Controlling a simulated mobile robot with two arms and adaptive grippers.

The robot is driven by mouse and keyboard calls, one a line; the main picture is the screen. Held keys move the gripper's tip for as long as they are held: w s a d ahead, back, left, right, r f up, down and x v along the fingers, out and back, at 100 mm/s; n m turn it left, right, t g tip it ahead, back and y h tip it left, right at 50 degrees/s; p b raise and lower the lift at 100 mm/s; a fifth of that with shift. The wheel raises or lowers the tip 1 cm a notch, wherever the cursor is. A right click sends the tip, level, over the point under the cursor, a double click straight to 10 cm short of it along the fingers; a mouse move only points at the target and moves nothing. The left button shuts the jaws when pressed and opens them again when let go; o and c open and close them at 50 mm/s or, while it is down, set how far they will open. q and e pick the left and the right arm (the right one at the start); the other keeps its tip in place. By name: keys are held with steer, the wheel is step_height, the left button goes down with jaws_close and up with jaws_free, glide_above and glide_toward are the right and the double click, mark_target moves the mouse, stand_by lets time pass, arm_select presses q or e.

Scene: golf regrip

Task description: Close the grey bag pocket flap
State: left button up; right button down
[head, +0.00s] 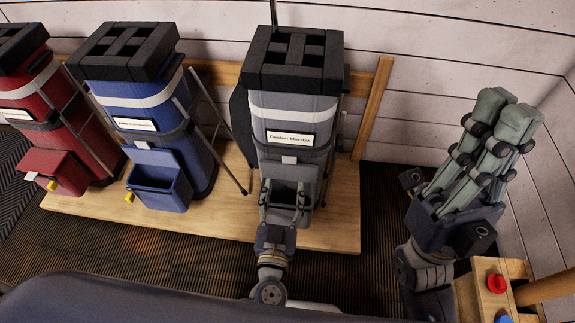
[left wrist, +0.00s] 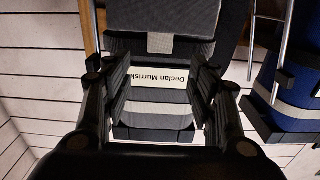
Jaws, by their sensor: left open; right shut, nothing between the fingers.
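The grey bag (head: 295,105) stands upright in the middle of the head view, with a name label on its front. Its pocket flap (head: 289,170) is raised against the bag, a pale tab at its upper edge. The flap also shows upside down in the left wrist view (left wrist: 165,18). My left gripper (head: 284,203) is open in front of the pocket, partly hiding it. In the left wrist view its fingers (left wrist: 158,105) stand either side of the label, with nothing held between them; contact with the flap cannot be told. My right gripper (head: 503,112) is shut and empty, raised at the right.
A blue bag (head: 145,95) with its pocket open and a red bag (head: 70,130) stand to the left on the wooden platform (head: 335,225). Thin stand legs lie between the bags. A wooden stand with a red button (head: 496,283) is at lower right.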

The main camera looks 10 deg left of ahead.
mark_target(289, 159)
arm_select(q)
steer(key=w+b, duration=0.2)
steer(key=w, duration=0.6)
steer(key=shift+w+b, duration=0.35)
steer(key=shift+w, duration=0.45)
jaws_close()
steer(key=shift+s, duration=0.1)
